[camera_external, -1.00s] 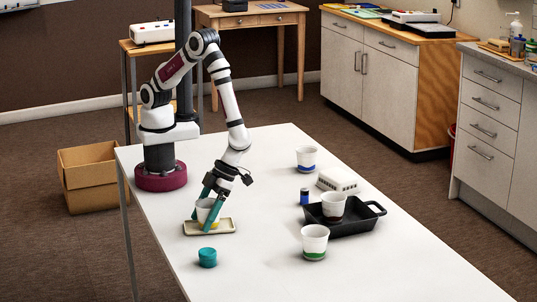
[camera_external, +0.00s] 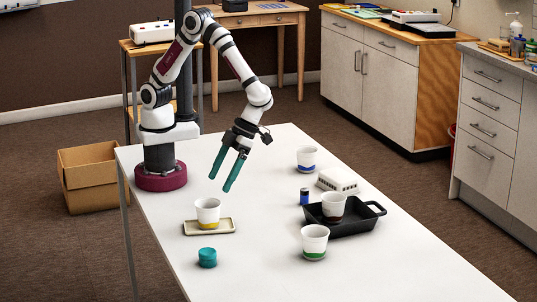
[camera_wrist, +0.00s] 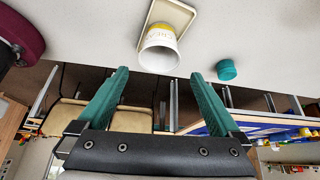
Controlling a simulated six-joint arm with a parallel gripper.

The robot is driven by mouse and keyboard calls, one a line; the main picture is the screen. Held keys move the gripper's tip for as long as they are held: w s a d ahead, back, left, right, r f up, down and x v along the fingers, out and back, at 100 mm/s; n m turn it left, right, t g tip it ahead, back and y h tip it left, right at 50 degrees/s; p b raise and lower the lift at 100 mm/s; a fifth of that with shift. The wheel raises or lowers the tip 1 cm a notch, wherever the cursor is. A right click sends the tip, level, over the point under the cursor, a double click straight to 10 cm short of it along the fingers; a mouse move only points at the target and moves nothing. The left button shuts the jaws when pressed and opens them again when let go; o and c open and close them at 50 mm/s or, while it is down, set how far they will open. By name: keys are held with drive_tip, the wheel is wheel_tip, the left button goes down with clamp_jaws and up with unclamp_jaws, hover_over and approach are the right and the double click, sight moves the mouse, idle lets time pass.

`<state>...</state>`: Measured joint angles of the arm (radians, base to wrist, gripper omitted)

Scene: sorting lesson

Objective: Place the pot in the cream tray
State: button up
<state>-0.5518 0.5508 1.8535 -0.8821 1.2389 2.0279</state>
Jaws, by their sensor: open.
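A white pot with a yellow band near its base (camera_external: 207,211) stands upright in the small cream tray (camera_external: 225,228) on the table. The pot also shows in the wrist view (camera_wrist: 160,47), with the tray (camera_wrist: 176,14) at its base. My gripper (camera_external: 223,184) is open and empty, above the table, up and to the right of the pot and apart from it. In the wrist view its teal fingers (camera_wrist: 158,80) are spread, with nothing between them.
A teal round container (camera_external: 207,257) stands in front of the tray. A green-banded pot (camera_external: 314,242) and a blue-banded pot (camera_external: 306,159) stand on the table. A brown-banded pot (camera_external: 333,206) is in a black pan (camera_external: 350,228). A blue cylinder (camera_external: 304,196) and white box (camera_external: 337,181) are nearby.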

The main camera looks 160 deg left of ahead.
drive_tip(key=s+d+r+n+g+y, duration=0.1)
drive_tip(key=s+d+r+n+y, duration=0.1)
drive_tip(key=s+d+r, duration=0.35)
drive_tip(key=s+r+n+y, duration=0.2)
drive_tip(key=s+n+y, duration=0.1)
drive_tip(key=s, duration=0.5)
drive_tip(key=s+r+n+y, duration=0.2)
drive_tip(key=s+n, duration=0.4)
drive_tip(key=s, duration=0.2)
drive_tip(key=shift+d+r+y, duration=0.25)
drive_tip(key=shift+y, duration=0.15)
